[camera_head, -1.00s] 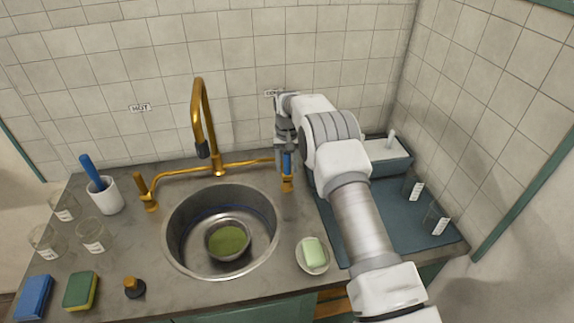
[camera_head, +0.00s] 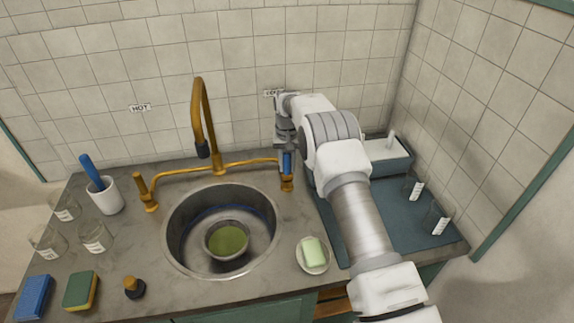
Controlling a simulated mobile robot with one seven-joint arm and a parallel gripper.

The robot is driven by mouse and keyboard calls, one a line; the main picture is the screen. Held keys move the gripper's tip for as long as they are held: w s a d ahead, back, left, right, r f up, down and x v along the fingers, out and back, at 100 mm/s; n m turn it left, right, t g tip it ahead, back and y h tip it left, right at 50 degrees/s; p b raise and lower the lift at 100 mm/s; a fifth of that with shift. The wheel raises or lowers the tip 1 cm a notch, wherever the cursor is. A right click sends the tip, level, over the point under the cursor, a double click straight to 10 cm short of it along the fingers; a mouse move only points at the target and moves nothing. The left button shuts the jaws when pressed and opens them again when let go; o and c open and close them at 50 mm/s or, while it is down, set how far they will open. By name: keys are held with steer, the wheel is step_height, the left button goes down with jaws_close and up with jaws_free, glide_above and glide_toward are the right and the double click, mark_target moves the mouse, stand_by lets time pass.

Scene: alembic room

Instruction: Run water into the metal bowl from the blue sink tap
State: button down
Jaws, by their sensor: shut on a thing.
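The metal bowl (camera_head: 207,243) stands upright inside the round sink basin (camera_head: 172,232), with something green showing in it. The brass faucet (camera_head: 201,110) arches over the basin, its dark nozzle above the bowl's left side. No water stream shows. The blue tap handle (camera_head: 287,163) is at the right end of the brass pipe, under the partly hidden cold-side wall label. My gripper (camera_head: 286,152) reaches down from above and is shut on the blue handle. Its fingertips are small and partly hidden by its own body.
A brass handle (camera_head: 142,186) without blue stands at the left, below the HOT label (camera_head: 140,108). Right of the sink are a soap dish (camera_head: 313,268), a blue-grey mat (camera_head: 420,234), a tray (camera_head: 392,158) and glass beakers. A white cup, jars and sponges (camera_head: 35,297) crowd the left counter.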

steer(key=shift+b, duration=0.45)
stand_by(0.3)
steer(key=t+b, duration=0.2)
steer(key=b, duration=0.1)
steer(key=shift+s+f, duration=0.25)
steer(key=shift+s, duration=0.15)
steer(key=shift+s+d+r+t+y+b, duration=0.1)
steer(key=shift+s+r+t+y+b, duration=0.15)
steer(key=shift+t+b, duration=0.4)
steer(key=shift+w, duration=0.1)
steer(key=c, duration=0.6)
jaws_free()
steer(key=v, duration=1.7)
steer(key=shift+w+d+r+b, duration=0.1)
steer(key=shift+w+r+b, duration=0.05)
steer(key=shift+r+b, duration=0.15)
steer(key=shift+f, duration=0.1)
